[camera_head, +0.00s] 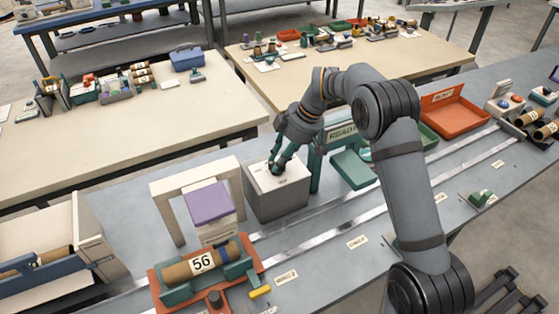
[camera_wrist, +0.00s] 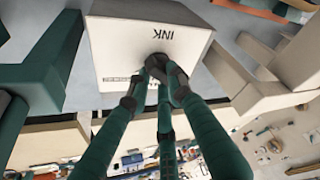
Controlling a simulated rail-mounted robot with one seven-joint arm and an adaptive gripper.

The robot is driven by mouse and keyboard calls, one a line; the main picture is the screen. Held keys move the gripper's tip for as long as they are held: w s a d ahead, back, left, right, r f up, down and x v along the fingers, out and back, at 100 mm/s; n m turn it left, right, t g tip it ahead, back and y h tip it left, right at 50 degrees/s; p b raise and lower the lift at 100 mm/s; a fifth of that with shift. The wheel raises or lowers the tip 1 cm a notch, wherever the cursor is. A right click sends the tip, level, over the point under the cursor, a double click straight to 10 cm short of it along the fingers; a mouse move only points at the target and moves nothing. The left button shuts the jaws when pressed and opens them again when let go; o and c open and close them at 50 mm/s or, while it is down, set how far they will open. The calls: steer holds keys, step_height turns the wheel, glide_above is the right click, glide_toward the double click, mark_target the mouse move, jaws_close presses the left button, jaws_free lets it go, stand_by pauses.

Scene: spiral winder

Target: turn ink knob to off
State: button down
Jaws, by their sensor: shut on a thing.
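The ink knob (camera_wrist: 158,61) is a small dark knob on the top of a light box (camera_wrist: 110,52) labelled INK. My gripper (camera_wrist: 160,72) has its teal fingers closed around the knob, and the fingertips cover much of it. In the head view, my gripper (camera_head: 276,169) reaches down onto the top of the same grey-white box (camera_head: 280,202). Which way the knob points is hidden, and the small print on the box is too small to read.
A green post with a READY sign (camera_head: 343,133) stands just right of the box. A white arch frame (camera_head: 165,207) with a purple-topped block (camera_head: 208,203) stands to its left. A tube marked 56 (camera_head: 200,264) lies in an orange and green cradle in front.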

steer(key=shift+n+g, duration=0.3)
steer(key=shift+n, duration=0.4)
steer(key=c, duration=1.6)
jaws_free()
steer(key=shift+o, duration=0.3)
steer(key=shift+r, duration=0.1)
steer(key=v, duration=1.1)
steer(key=shift+r, duration=0.4)
steer(key=shift+w+d, duration=0.1)
steer(key=x, duration=1.2)
steer(key=shift+f, duration=0.1)
